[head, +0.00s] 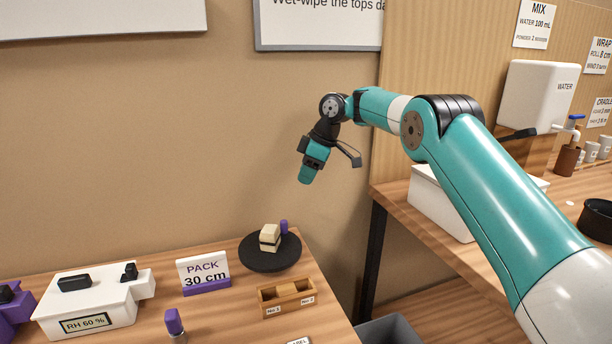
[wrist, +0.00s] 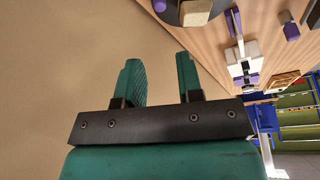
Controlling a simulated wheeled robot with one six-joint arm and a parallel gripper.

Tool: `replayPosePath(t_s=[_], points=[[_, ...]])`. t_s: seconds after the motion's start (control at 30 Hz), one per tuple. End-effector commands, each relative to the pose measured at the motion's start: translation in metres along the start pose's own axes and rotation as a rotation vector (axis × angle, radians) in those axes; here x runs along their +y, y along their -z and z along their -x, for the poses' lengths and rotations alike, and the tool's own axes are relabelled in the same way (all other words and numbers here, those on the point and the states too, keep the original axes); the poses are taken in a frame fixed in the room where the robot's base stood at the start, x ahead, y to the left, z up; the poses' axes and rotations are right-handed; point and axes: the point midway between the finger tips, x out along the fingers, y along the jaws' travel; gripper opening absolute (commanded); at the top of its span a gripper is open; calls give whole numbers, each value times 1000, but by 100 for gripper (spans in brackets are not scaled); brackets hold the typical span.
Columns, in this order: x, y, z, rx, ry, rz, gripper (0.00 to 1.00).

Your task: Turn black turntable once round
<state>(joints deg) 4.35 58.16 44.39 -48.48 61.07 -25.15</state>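The black turntable (head: 262,265) is a round disc at the back right corner of the left wooden table. A cream block (head: 269,239) with a dark band stands on it, with a small purple peg (head: 284,227) at its rear right. My gripper (head: 306,176) hangs in the air above and slightly right of the turntable, clear of it. In the wrist view my gripper (wrist: 158,78) has its two green fingers apart with nothing between them. Part of the turntable (wrist: 172,17) shows at the top edge there, with the block (wrist: 196,12) on it.
On the table are a PACK 30 cm sign (head: 204,271), a small wooden tray (head: 286,299), a purple-topped item (head: 174,322) and a white RH 60 % box (head: 88,305). A second bench with a white WATER container (head: 540,95) stands right. The wall is close behind the turntable.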

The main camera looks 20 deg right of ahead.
Motion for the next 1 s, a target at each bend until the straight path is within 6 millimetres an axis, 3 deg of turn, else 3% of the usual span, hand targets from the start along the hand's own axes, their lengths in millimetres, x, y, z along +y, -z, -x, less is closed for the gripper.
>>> replayPosePath(t_s=[0.07, 0.2, 0.37, 0.57, 0.8, 1.0], points=[[0, 0, 0, 0, 0, 0, 29], [-2, 0, -3, 20, 7, 19, 0], [-13, -1, -16, 112, 11, 115, 0], [-37, -22, -39, 210, -81, 290, 0], [-67, -56, -52, 192, -208, 462, 0], [-74, -64, -59, 174, -240, 512, 0]])
